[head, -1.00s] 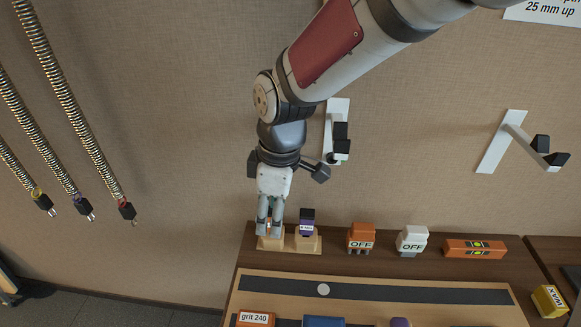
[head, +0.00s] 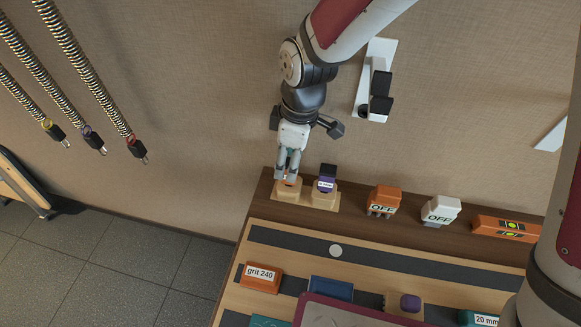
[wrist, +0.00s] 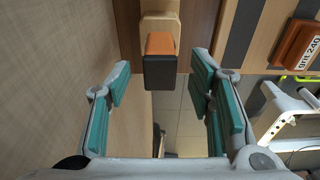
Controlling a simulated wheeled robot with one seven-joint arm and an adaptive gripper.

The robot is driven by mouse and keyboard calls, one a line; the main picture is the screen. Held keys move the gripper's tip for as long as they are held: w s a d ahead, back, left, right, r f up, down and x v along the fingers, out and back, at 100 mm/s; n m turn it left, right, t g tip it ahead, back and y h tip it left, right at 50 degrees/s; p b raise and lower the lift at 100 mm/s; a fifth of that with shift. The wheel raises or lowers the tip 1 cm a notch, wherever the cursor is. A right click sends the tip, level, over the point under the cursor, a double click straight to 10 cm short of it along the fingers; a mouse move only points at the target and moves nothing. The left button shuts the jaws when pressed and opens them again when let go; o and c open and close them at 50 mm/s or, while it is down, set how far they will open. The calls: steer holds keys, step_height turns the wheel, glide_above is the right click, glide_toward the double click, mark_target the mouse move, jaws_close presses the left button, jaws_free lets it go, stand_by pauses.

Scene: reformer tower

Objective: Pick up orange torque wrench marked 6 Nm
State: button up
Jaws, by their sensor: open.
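The orange torque wrench shows in the wrist view as an orange body (wrist: 160,43) with a black end (wrist: 160,73). It stands in a wooden stand (wrist: 160,23), and no 6 Nm marking can be read. In the head view the left wooden stand (head: 287,194) is on the dark shelf, with the wrench mostly hidden by my fingers. My gripper (head: 287,174) points down over it. In the wrist view my gripper (wrist: 160,88) is open, its teal pads on either side of the wrench with gaps.
A purple wrench with a black top (head: 326,178) stands close on the right. Orange (head: 383,201) and white (head: 440,211) OFF blocks and an orange level (head: 508,228) lie farther right. The wall is behind; open floor (head: 120,240) lies left.

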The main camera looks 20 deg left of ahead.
steer(key=shift+a+f, duration=0.15)
steer(key=shift+f, duration=1.4)
steer(key=shift+a+f, duration=0.1)
steer(key=shift+f, duration=1.45)
jaws_close()
